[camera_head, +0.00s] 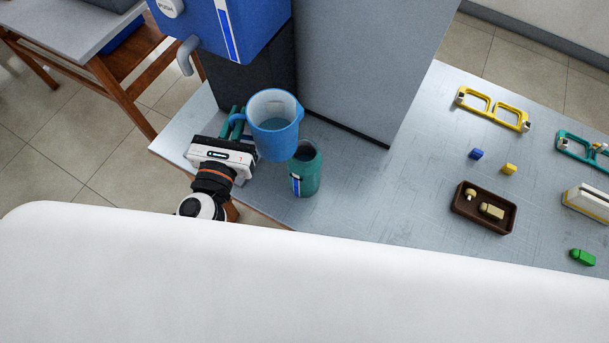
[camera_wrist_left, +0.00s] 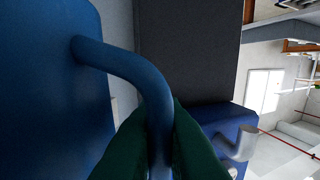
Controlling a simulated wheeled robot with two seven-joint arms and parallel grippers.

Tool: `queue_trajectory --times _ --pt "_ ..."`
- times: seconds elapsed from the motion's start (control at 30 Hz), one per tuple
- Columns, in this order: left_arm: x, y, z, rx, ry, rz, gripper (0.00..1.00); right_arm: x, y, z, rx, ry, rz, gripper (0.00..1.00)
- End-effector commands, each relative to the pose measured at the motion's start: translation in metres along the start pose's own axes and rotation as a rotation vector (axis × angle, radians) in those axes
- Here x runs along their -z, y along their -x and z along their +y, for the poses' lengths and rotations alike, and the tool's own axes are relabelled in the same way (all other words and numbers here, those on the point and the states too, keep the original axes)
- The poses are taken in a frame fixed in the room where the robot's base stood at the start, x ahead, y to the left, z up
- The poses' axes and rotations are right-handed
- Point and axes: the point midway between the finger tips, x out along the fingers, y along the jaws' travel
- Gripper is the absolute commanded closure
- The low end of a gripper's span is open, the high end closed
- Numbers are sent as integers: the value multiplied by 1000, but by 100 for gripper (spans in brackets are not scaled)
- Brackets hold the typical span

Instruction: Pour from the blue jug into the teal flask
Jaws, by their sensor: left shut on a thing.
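The blue jug (camera_head: 281,144) is held beside the teal flask (camera_head: 312,178), its open mouth facing up, and I see what looks like liquid inside. The jug's lower right side overlaps the flask's rim in the head view; I cannot tell whether they touch. The flask stands upright and open on the table. My left gripper (camera_head: 237,124) is shut on the jug's handle, left of the jug. In the left wrist view the dark green fingers (camera_wrist_left: 161,145) close around the curved handle (camera_wrist_left: 135,72), with the jug wall (camera_wrist_left: 50,90) at left. My right gripper is out of view.
A blue dispenser (camera_head: 215,25) with a grey spout stands on a dark base (camera_head: 255,85) behind the jug. A grey panel (camera_head: 365,70) rises behind the flask. The table (camera_head: 390,190) right of the flask is clear.

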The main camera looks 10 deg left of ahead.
Motion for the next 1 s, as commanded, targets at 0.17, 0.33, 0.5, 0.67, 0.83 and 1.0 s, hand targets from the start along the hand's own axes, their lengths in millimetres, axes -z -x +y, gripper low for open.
queue_trajectory --times 0.17,0.33,0.5,0.67,0.83,1.0 --pt "1 0 0 0 15 5 100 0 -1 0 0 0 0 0" --pt "2 1 0 0 13 4 100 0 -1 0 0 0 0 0" --pt "8 12 3 -1 13 3 100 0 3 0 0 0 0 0" --pt "17 26 5 0 12 3 100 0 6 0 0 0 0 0" --pt "25 40 7 0 12 3 100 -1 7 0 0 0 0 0" --pt "31 48 9 1 11 4 100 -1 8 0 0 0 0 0"
